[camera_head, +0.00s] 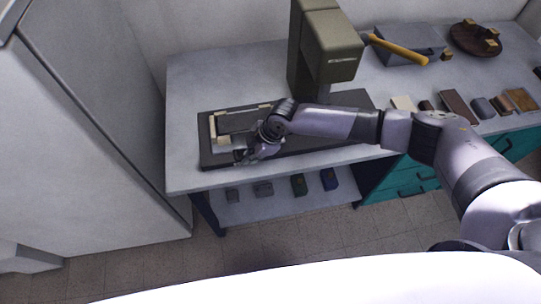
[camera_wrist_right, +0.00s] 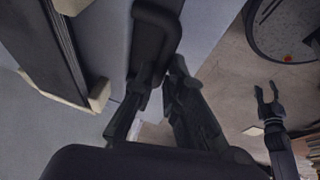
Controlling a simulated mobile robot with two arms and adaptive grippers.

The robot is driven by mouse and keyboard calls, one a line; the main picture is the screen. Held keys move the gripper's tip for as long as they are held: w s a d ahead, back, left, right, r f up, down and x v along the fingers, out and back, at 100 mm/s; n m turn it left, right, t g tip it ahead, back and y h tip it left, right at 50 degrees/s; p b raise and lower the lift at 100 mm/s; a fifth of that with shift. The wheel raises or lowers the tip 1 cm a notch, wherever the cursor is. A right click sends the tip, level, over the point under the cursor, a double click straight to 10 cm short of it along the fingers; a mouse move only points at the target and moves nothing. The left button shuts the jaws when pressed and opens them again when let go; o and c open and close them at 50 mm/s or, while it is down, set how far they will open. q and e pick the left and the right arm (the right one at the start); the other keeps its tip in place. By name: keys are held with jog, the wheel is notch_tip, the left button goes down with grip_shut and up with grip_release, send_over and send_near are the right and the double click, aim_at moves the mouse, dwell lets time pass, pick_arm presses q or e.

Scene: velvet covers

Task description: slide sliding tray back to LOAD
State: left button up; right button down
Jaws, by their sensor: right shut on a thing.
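The sliding tray (camera_head: 232,122), with cream corner strips, sits at the left part of the dark base (camera_head: 203,140) of the press (camera_head: 325,50). My right gripper (camera_head: 247,156) is at the tray's front edge, its arm crossing the base from the right. In the right wrist view my right gripper (camera_wrist_right: 161,74) is shut on a dark looped handle (camera_wrist_right: 158,25), and the tray's cream corner (camera_wrist_right: 98,95) shows to its left. My left gripper (camera_wrist_right: 266,94) appears at the right of that view with its fingers apart and empty. I can make out no LOAD mark.
A grey box (camera_head: 405,45) with a wooden-handled tool (camera_head: 400,48) and a round brown board (camera_head: 475,39) stand at the back right. Several small blocks and covers (camera_head: 458,107) lie right of the base. A tall pale cabinet (camera_head: 90,120) stands left of the table (camera_head: 185,85).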

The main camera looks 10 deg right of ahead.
aim_at(237, 160)
jog(key=a, duration=0.3)
jog(key=shift+s, duration=0.1)
jog(key=shift+r, duration=0.1)
jog(key=c, duration=1.9)
grip_release()
jog(key=shift+a, duration=0.1)
jog(key=shift+o, duration=1.3)
pick_arm(q)
jog(key=shift+w+d+f, duration=0.15)
jog(key=shift+w+f, duration=0.05)
jog(key=shift+w, duration=0.8)
pick_arm(e)
jog(key=v, duration=1.2)
